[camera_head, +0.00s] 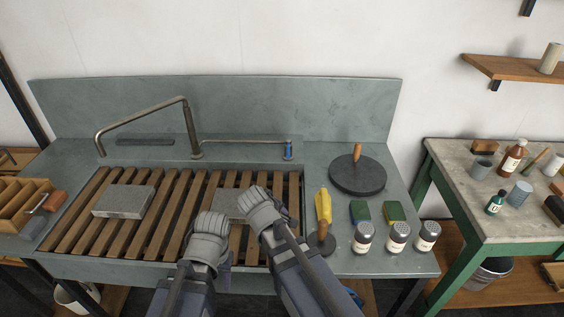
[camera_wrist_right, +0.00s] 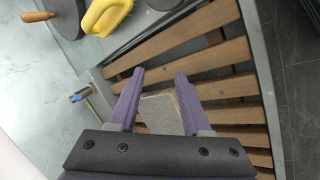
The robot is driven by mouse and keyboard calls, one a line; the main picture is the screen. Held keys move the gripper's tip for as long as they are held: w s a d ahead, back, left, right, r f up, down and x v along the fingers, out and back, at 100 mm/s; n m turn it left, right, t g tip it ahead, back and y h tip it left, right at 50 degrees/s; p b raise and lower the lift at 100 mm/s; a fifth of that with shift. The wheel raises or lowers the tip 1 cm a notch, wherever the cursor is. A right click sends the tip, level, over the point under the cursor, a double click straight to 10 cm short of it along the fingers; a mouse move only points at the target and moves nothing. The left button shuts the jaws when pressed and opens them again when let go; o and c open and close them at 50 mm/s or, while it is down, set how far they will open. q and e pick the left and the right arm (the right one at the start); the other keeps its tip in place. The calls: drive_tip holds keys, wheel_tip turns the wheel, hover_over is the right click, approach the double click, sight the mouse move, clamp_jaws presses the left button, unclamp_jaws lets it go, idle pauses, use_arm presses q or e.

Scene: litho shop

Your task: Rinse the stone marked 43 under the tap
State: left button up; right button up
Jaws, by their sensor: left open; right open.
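One grey stone slab (camera_head: 123,201) lies flat on the left part of the slatted wooden rack. A second grey stone (camera_head: 229,203) lies further right on the slats, partly hidden by my grippers. I cannot read a number on either. The bent metal tap (camera_head: 147,116) stands behind the rack, its spout end near the left stone. My left gripper (camera_head: 211,218) is open at the second stone's near side. My right gripper (camera_head: 258,200) is open over its right side. In the right wrist view, a stone (camera_wrist_right: 161,113) shows below and between the open fingers.
A blue-ended valve (camera_head: 288,150) stands behind the rack's right end. A black disc with a wooden handle (camera_head: 357,175), a yellow-handled tool (camera_head: 323,206), sponges (camera_head: 360,211) and shakers (camera_head: 398,236) occupy the right counter. A wooden divided box (camera_head: 20,200) stands at left.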

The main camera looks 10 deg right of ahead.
drive_tip(key=w+d+f+n+t+h+b, duration=0.1)
drive_tip(key=w+d+n+t+b, duration=0.25)
drive_tip(key=w, duration=0.25)
drive_tip(key=w+d+n+t+h+b, duration=0.2)
drive_tip(key=w+d+n+b, duration=0.1)
drive_tip(key=w+b, duration=0.3)
drive_tip(key=n+t+y+b, duration=0.3)
drive_tip(key=n+t+b, duration=0.5)
drive_tip(key=n, duration=0.8)
approach(288, 151)
drive_tip(key=w+b, duration=0.1)
drive_tip(key=w, duration=0.1)
drive_tip(key=shift+d+g, duration=0.1)
drive_tip(key=shift+g, duration=0.35)
drive_tip(key=x, duration=0.7)
drive_tip(key=shift+w+d, duration=0.2)
drive_tip(key=shift+w, duration=0.15)
drive_tip(key=shift+c, duration=0.3)
clamp_jaws()
